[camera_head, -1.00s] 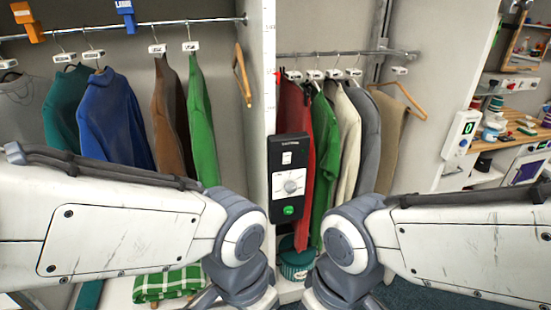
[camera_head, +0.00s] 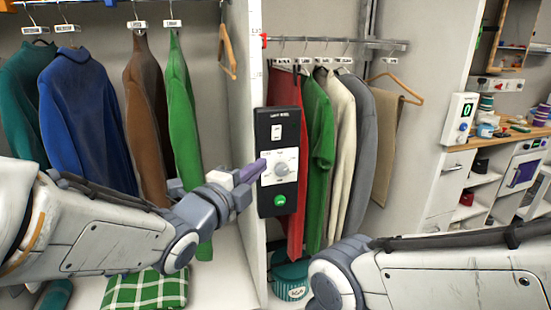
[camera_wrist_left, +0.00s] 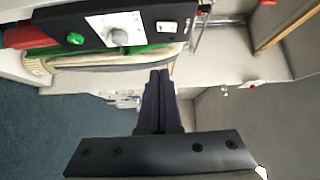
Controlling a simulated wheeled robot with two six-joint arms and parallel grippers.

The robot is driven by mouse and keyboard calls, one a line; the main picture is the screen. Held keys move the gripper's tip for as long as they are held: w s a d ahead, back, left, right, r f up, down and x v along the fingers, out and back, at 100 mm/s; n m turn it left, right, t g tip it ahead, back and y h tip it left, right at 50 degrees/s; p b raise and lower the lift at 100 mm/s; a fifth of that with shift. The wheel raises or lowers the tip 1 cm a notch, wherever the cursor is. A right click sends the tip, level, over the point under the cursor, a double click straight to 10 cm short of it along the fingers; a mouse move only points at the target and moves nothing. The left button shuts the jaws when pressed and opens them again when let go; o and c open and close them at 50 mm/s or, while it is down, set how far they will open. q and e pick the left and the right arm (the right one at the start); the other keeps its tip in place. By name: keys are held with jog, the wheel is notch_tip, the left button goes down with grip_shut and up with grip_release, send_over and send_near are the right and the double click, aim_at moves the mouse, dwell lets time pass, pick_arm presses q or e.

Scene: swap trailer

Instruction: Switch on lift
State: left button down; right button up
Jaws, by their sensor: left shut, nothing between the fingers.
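The black control panel (camera_head: 263,200) is fixed to the front edge of the white divider. It carries a white rocker switch (camera_head: 276,132) at the top, a grey dial (camera_head: 282,169) on a white plate and a green button (camera_head: 279,201) at the bottom. My left gripper (camera_head: 252,171) is shut and empty, its purple fingertips close to the panel's left edge beside the dial; contact cannot be told. In the left wrist view the shut fingers (camera_wrist_left: 160,76) point toward the panel (camera_wrist_left: 72,13), apart from it in the picture. My right gripper is out of view.
Hanging clothes fill both wardrobe bays, with a blue sweater (camera_head: 88,118) left and a red garment (camera_head: 285,95) right. A checked green cloth (camera_head: 146,291) lies below. A white wall unit (camera_head: 460,119) hangs to the right.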

pick_arm(q)
jog(key=shift+a+r+m+t+h, duration=0.2)
jog(key=shift+r+m+t+h, duration=0.35)
jog(key=shift+m, duration=0.35)
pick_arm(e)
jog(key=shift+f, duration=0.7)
pick_arm(q)
jog(key=p, duration=1.1)
send_near(274, 133)
jog(key=w+d, duration=0.1)
jog(key=w+d+r, duration=0.1)
jog(key=w+d, duration=0.1)
jog(key=w+d+r, duration=0.1)
jog(key=shift+w+d+r, duration=0.2)
jog(key=shift+w+d, duration=0.15)
jog(key=shift+d, duration=0.05)
jog(key=shift+w+a, duration=0.1)
jog(key=shift+w, duration=0.25)
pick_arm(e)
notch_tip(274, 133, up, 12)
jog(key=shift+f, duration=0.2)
